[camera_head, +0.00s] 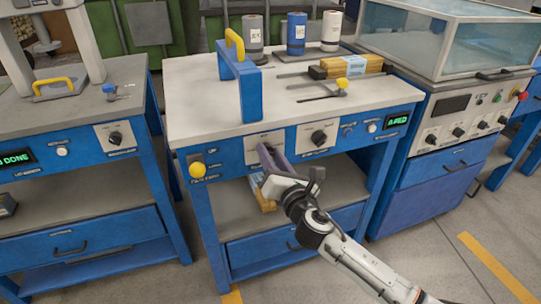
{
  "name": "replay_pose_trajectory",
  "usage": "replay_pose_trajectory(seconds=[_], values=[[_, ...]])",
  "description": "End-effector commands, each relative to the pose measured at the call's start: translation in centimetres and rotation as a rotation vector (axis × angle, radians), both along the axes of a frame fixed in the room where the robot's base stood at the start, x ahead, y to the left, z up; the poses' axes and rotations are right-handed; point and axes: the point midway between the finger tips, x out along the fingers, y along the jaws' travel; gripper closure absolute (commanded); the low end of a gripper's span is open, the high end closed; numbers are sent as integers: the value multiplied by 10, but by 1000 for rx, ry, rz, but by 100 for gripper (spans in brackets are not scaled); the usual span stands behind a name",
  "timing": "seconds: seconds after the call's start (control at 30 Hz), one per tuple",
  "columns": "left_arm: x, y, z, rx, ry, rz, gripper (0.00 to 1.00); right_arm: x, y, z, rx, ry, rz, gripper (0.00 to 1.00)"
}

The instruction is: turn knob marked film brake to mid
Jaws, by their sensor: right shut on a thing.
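My right gripper (268,154) comes in from the lower right and reaches the front face of the middle blue bench. Its fingers are shut at the left white panel (264,139), on a knob that they hide. A second black knob (318,137) on a white panel stands free to the right. The labels are too small to read, so I cannot tell which knob is marked film brake. The pointer of the held knob is hidden. My left gripper is not in view.
A blue frame with a yellow handle (236,72) and several film rolls (296,34) stand on top. A glass-topped machine (447,45) is at right.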

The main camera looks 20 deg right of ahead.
Motion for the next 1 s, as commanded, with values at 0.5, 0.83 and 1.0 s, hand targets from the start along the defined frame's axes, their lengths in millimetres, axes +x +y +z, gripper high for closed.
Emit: replay_pose_trajectory(seconds=[0.5, 0.83, 1.0], values=[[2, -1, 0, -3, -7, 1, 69, -1, -1, -3, 496, 19, -1, 95], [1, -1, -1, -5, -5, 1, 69, -1, -1, -4, 788, 29, -2, 95], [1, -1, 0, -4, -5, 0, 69, 0, -1, -4, 903, 33, -1, 95]])
